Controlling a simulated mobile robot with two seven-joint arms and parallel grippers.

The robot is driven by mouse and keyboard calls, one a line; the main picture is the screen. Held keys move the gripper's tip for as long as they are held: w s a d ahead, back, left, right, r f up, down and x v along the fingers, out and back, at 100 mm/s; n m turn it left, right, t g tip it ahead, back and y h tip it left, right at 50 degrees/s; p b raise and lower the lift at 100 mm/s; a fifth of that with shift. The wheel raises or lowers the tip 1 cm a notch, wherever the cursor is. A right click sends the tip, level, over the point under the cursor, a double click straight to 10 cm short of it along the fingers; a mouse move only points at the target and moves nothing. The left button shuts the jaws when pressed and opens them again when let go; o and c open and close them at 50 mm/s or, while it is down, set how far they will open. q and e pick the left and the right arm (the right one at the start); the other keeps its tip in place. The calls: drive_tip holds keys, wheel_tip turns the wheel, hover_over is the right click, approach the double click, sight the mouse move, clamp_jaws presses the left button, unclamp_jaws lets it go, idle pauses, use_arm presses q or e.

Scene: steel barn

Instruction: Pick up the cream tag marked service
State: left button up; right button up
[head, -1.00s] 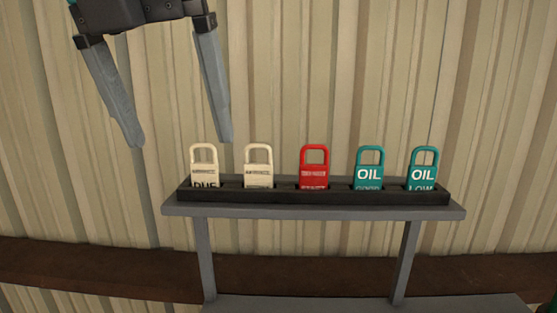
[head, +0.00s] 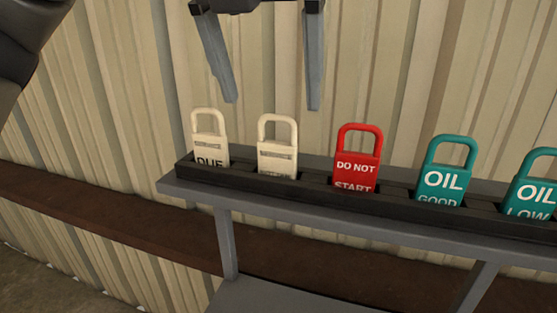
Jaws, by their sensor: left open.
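Two cream tags with loop tops stand upright in a black slotted rack. The far left cream tag (head: 209,148) shows "DUE" on its lower part; its smaller upper text is too small to read. The second cream tag (head: 277,160) has small, unreadable text, and its lower part is hidden in the rack. My left gripper (head: 271,104) is open and empty, fingers pointing down. In the picture its fingertips flank the second cream tag's loop from above; I cannot tell their depth against it. My right gripper is out of view.
The black rack (head: 312,190) sits on a grey stand (head: 228,245). A red "DO NOT START" tag (head: 356,170) and teal "OIL GOOD" (head: 440,185) and "OIL LOW" (head: 533,195) tags stand to the right. A corrugated wall (head: 110,120) rises behind.

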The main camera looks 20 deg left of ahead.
sight(277, 142)
use_arm(q)
drive_tip(key=x, duration=0.4)
drive_tip(key=shift+w+f, duration=0.1)
drive_tip(key=x, duration=0.5)
drive_tip(key=shift+w+a, duration=0.1)
drive_tip(key=shift+a, duration=0.1)
drive_tip(key=c, duration=1.4)
